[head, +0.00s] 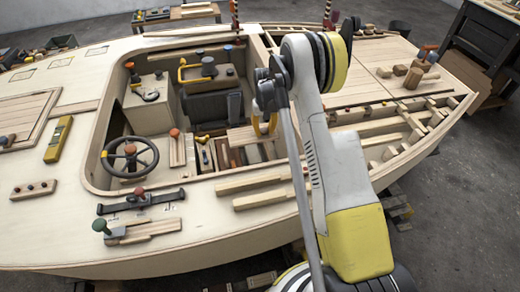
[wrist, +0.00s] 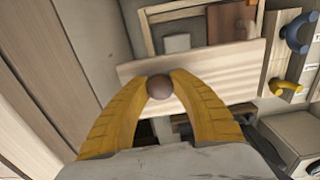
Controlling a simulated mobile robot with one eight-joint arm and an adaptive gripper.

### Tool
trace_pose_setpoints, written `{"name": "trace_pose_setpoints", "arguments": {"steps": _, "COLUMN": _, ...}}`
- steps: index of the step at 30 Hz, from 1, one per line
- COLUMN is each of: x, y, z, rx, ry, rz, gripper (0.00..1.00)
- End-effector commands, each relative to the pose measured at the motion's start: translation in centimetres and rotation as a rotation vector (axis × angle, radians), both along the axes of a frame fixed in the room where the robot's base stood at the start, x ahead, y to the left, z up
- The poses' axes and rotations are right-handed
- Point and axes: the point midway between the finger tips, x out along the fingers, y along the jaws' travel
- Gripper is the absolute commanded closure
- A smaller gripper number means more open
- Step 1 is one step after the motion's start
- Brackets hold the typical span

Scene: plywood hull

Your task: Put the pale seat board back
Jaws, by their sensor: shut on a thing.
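The pale seat board (head: 243,136) is at the middle of the cockpit in the head view, partly hidden by my arm. In the wrist view the pale board (wrist: 225,75) spans the picture, with a round brown knob (wrist: 159,87) at its near edge. My gripper (wrist: 158,84) is shut on this knob, its yellow fingers on either side. In the head view my gripper (head: 265,124) is above the board. I cannot tell whether the board is lifted or resting. Below it an open compartment (head: 255,154) holds brown and pale pieces.
A steering wheel (head: 130,157) stands at the cockpit's left. Pale planks (head: 262,198) lie on the near side deck. A yellow level (head: 58,140) lies on the left deck. In the wrist view, a blue clamp (wrist: 298,32) and a yellow handle (wrist: 287,87) are at the right.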

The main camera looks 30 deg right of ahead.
Motion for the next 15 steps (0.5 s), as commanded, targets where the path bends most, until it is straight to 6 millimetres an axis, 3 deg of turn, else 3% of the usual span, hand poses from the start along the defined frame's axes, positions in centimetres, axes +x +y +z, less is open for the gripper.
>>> {"name": "trace_pose_setpoints", "arguments": {"steps": 1, "x": 0.0, "y": 0.0, "z": -1.4, "rx": 0.0, "ry": 0.0, "rz": 0.0, "gripper": 1.0}}
{"name": "trace_pose_setpoints", "arguments": {"steps": 15, "x": 0.0, "y": 0.0, "z": -7.6, "rx": 0.0, "ry": 0.0, "rz": 0.0, "gripper": 1.0}}
